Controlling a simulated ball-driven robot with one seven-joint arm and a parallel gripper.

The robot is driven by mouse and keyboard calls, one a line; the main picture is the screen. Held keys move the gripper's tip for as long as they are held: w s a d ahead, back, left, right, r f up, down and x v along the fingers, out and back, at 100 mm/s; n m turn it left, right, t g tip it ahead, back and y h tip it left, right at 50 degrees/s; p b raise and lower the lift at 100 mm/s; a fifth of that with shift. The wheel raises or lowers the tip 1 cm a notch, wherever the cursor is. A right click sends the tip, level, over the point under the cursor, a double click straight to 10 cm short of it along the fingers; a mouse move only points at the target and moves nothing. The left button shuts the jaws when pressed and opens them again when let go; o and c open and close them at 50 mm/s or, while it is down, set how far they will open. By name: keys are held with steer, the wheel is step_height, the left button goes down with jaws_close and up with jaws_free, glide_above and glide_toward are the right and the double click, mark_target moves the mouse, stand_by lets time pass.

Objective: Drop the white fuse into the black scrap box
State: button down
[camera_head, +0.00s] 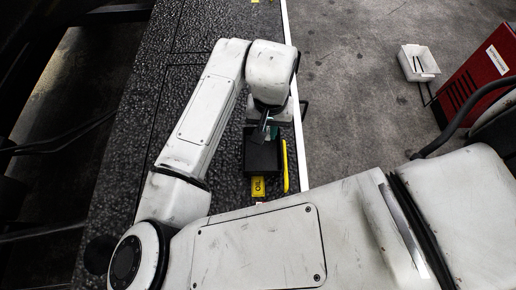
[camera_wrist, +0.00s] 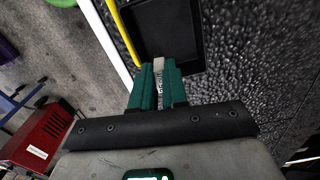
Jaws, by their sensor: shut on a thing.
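The black scrap box (camera_head: 262,158) stands open on the dark textured belt surface. It also shows at the top of the wrist view (camera_wrist: 185,22). My gripper (camera_wrist: 158,70) has green fingers shut on the white fuse (camera_wrist: 159,64), whose pale end sticks out between the fingertips. In the wrist view the fuse end overlaps the near edge of the box; its height above the box is hard to tell. In the head view my gripper (camera_head: 267,130) is over the far end of the box, and the fuse cannot be made out there.
A yellow bar (camera_head: 285,166) lies along the box's right side, and a yellow OIL item (camera_head: 258,187) is just below the box. A white rail (camera_head: 297,120) edges the belt.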

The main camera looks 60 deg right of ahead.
mark_target(268, 141)
step_height(268, 141, down, 5)
steer(key=b, duration=0.3)
steer(key=shift+b, duration=0.4)
steer(key=c, duration=1.1)
jaws_free()
steer(key=shift+r, duration=0.1)
step_height(268, 141, up, 11)
steer(key=shift+f, duration=0.15)
